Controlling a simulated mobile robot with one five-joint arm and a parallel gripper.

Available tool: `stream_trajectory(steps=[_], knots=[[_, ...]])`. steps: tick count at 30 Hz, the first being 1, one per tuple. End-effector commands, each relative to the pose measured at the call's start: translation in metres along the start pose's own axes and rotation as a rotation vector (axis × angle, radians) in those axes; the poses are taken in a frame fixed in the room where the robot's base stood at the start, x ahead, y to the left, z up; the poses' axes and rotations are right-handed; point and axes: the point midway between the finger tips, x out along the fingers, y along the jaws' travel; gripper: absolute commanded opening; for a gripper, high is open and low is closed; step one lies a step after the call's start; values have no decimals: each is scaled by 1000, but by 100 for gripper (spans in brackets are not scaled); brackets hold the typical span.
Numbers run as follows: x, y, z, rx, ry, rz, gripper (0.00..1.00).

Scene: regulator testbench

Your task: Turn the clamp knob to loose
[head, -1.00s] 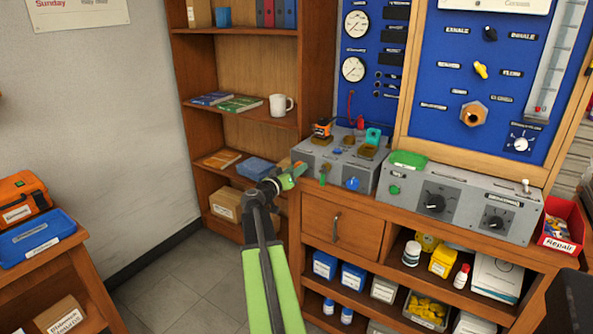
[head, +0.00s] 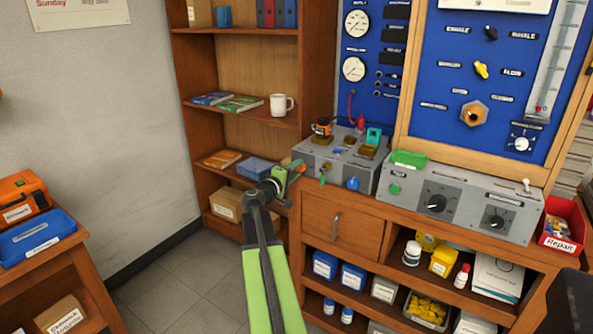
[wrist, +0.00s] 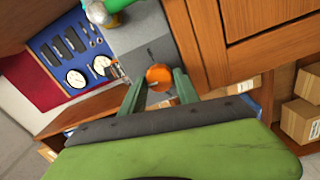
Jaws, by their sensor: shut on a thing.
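The clamp knob (wrist: 159,77) is round and orange in the wrist view, on the side face of a grey box (wrist: 140,38). My gripper (wrist: 158,82) has one green finger on each side of the knob and is shut on it. In the head view my gripper (head: 290,172) is at the left end of the grey box (head: 335,160) on the bench. There the knob is mostly hidden by my gripper. I cannot read which setting the knob points to.
A wooden bookcase (head: 183,120) stands behind my gripper, with a white mug (head: 281,105) on a shelf. A drawer (head: 342,228) is below the grey box. A second grey box (head: 460,205) with black dials stands to the right.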

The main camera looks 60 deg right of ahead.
Motion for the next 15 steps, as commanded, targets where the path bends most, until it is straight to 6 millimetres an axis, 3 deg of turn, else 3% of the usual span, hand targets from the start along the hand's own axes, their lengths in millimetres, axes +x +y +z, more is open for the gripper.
stream_trajectory(steps=[15], knots=[[-2, -3, 1, -484, -1, -4, 0]])
